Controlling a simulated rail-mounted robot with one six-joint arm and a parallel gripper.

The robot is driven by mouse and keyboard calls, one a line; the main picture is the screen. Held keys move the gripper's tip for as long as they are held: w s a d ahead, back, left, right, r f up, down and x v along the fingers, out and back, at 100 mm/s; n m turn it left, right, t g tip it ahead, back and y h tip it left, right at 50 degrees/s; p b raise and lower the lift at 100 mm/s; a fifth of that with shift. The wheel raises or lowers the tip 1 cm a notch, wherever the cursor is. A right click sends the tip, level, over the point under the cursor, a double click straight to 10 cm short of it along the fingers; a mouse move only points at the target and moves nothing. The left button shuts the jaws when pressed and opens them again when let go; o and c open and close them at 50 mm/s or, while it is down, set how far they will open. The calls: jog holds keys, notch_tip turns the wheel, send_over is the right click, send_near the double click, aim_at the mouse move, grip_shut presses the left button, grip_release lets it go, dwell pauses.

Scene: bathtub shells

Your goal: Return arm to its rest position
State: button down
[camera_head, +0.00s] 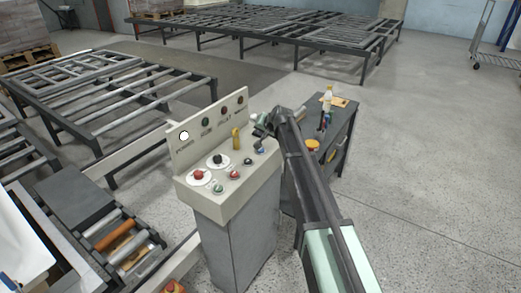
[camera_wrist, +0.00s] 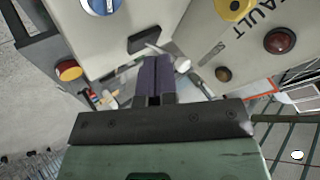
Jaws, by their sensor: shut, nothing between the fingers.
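My arm (camera_head: 312,185) reaches from the lower right of the head view up to the beige control panel (camera_head: 255,172). My gripper (camera_head: 261,127) is at the panel's right end, close to its face and near a yellow knob (camera_head: 236,139). In the wrist view my gripper (camera_wrist: 156,65) shows its dark fingers together with nothing between them. The panel face (camera_wrist: 205,25) lies just beyond the fingers there, and whether they touch it cannot be told.
A dark side table (camera_head: 343,120) with bottles and small items stands right of the panel. A roller conveyor (camera_head: 125,245) and a metal rack (camera_head: 110,90) are on the left. Long racks (camera_head: 290,30) stand at the back. The floor (camera_head: 430,150) at right is clear.

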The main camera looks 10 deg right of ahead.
jog(key=shift+s+f, duration=0.2)
jog(key=shift+s, duration=0.05)
jog(key=s+f+n+g+h, duration=0.1)
jog(key=s+g, duration=0.3)
jog(key=s, duration=1.7)
jog(key=s+f+n+g+h, duration=0.2)
jog(key=s+f+n+g, duration=0.1)
jog(key=s, duration=1.9)
jog(key=shift+a+f+n+g, duration=0.3)
jog(key=shift+f+g, duration=0.1)
jog(key=shift+g, duration=0.4)
